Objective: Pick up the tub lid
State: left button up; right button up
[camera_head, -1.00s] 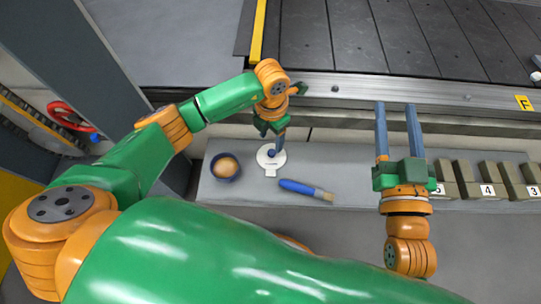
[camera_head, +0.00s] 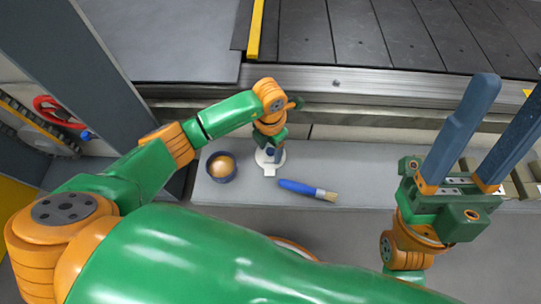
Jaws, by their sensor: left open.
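The tub lid (camera_head: 263,161) is a white disc with a small tab at its near edge and a blue knob. It lies flat on the grey ledge in front of the conveyor. My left gripper (camera_head: 271,150) points down right over the lid's knob and is open. It hides the far part of the lid, and I cannot tell whether the fingers touch the knob. My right gripper (camera_head: 491,125) is raised at the right, open and empty, with its two long blue-grey fingers apart.
A dark blue bowl (camera_head: 210,174) with tan contents stands just left of the lid. A blue-handled brush (camera_head: 298,187) lies to its right. The slat conveyor (camera_head: 400,40) with its metal rail runs behind. Numbered blocks at the right are mostly hidden.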

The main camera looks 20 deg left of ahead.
pick_arm(q)
grip_shut()
dwell(0.5)
